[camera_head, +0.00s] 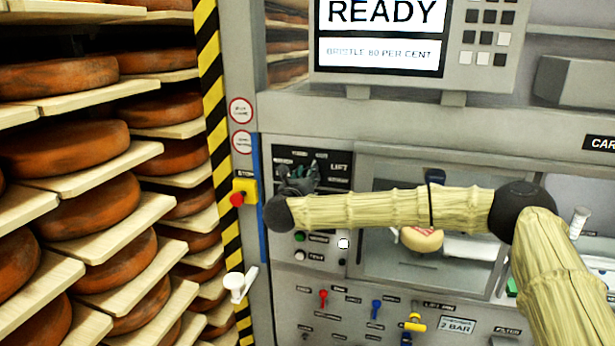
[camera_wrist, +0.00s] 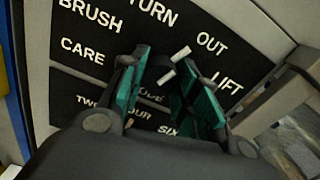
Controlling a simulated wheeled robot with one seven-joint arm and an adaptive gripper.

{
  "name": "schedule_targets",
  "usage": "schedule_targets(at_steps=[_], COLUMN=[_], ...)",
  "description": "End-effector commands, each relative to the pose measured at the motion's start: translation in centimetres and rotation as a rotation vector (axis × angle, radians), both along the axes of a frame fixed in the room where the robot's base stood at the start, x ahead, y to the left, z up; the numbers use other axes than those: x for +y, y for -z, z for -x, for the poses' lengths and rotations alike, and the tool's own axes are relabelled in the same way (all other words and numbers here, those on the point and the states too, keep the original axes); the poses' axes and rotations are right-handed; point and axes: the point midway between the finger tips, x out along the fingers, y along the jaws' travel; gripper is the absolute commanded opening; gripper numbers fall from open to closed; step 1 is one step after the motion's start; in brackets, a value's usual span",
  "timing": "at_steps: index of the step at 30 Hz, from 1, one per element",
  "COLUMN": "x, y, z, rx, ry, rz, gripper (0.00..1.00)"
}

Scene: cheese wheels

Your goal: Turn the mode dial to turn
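The mode dial (camera_wrist: 173,66) is a dark knob on a black label plate, with words CARE, BRUSH, TURN, OUT and LIFT around it. White marks show at the knob, between the fingertips; which word it points to is unclear. My gripper (camera_wrist: 160,60) has its two teal-lined fingers apart, with the tips at the knob. Whether they touch it is unclear. The word TURN (camera_wrist: 154,14) is just above the fingertips. In the head view my gripper (camera_head: 298,182) is at the upper left of the control panel and hides the dial.
A screen (camera_head: 382,30) above reads READY and BRISTLE 80 PER CENT. A yellow stop box (camera_head: 246,188) and a white handle (camera_head: 240,285) are left of the panel. Racks of cheese wheels (camera_head: 70,147) fill the left. Colored levers (camera_head: 375,308) sit below.

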Motion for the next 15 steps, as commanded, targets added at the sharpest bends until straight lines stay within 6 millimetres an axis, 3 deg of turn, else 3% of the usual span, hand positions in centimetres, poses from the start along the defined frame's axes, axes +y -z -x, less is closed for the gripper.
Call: schedule_targets(at_steps=[15], x=[0.03], y=[0.39], z=[0.03], rx=[0.04], ry=[-0.001], rz=[0.14], gripper=[0.07])
